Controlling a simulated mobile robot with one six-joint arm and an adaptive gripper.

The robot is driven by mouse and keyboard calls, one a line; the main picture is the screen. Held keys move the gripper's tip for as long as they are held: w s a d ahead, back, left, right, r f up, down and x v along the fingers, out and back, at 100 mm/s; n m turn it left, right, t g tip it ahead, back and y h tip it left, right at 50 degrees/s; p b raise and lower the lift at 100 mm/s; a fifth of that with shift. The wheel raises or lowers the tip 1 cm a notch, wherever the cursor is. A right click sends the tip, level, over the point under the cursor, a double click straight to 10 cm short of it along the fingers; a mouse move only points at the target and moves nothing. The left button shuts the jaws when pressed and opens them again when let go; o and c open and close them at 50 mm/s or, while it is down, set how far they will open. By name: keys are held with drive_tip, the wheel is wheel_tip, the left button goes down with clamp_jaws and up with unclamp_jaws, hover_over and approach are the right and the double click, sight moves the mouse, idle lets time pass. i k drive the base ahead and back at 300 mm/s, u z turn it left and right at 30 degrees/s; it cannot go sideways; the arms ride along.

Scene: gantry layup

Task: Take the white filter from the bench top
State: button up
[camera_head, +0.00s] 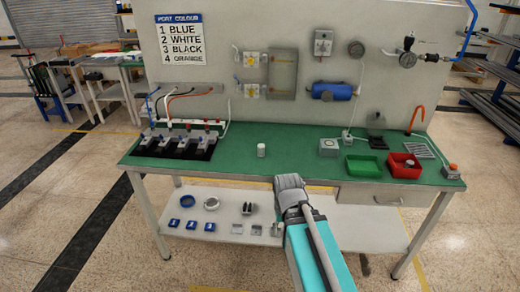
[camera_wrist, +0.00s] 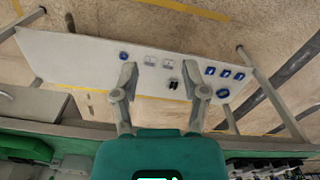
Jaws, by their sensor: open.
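The white filter (camera_head: 261,150) is a small white cylinder standing upright on the green bench top (camera_head: 285,136), near the middle of its front half. My arm reaches toward the bench from the front. Its grey end shows in the head view just in front of the bench edge, below and right of the filter, apart from it. In the wrist view my gripper (camera_wrist: 160,82) has its two fingers spread wide with nothing between them. That view looks down past the bench edge onto the lower shelf. The filter does not show there.
A green tray (camera_head: 362,167) and red tray (camera_head: 404,170) stand to the right. A row of connected units (camera_head: 180,142) stands on the left. The lower shelf (camera_head: 330,227) holds small parts. The bench around the filter is clear. A panel (camera_head: 225,80) rises behind.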

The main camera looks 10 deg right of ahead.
sight(261, 147)
drive_tip(key=k, duration=1.35)
drive_tip(key=z, duration=0.3)
drive_tip(key=i, duration=1.7)
drive_tip(key=u, duration=0.6)
drive_tip(key=i, duration=0.3)
drive_tip(key=u, duration=0.35)
